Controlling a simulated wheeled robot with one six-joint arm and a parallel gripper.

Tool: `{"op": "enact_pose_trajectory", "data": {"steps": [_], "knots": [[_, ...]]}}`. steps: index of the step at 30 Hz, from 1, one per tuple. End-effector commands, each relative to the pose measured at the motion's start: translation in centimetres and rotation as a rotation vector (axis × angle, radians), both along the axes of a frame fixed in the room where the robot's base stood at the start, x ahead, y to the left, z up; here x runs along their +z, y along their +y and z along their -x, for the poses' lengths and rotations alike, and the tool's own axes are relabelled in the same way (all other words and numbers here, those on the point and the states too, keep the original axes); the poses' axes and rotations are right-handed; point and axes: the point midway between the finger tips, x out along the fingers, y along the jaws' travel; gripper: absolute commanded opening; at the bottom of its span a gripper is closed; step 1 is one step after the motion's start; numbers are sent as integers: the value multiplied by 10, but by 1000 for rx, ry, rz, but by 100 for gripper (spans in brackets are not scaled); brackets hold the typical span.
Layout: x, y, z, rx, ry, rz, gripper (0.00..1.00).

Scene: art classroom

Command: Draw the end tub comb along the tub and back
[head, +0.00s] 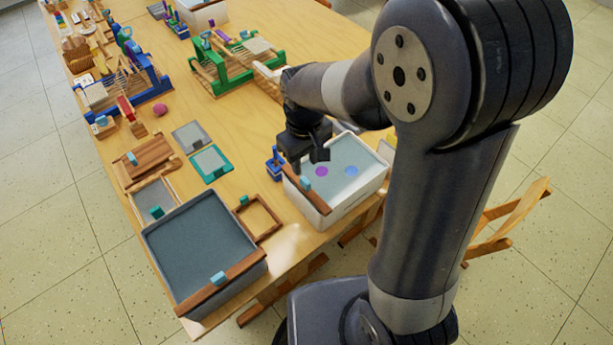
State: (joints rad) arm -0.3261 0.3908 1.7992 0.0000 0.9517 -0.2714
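A large grey tub (264,267) of dark liquid stands at the table's near end. A wooden comb (243,269) with a teal grip (217,278) lies across its near edge. A white tub (344,212) with a purple and a blue spot on its liquid stands to the right. Another wooden comb (319,203) with a teal grip (304,183) lies along its left edge. My gripper (309,160) points down over the left part of the white tub, close to that comb's grip. Whether it touches the grip, and how far its fingers are apart, is unclear.
An empty wooden frame (278,225) lies between the tubs. A small blue holder (274,163) stands beside the white tub. Screens, looms and a pink ball (160,109) cover the left and far table. A wooden chair (510,216) stands at right.

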Motion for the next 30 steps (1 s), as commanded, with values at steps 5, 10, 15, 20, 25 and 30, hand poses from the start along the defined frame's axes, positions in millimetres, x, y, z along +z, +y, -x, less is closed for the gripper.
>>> {"op": "enact_pose_trajectory", "data": {"steps": [5,10,15,20,25,30], "knots": [[-36,-1,1,-2,6,2,35],[-59,-1,0,-3,3,1,35],[-71,0,0,-3,1,1,35],[-74,0,0,-3,0,0,35],[-74,0,0,-3,0,0,35],[-74,0,0,-3,0,0,21]]}}
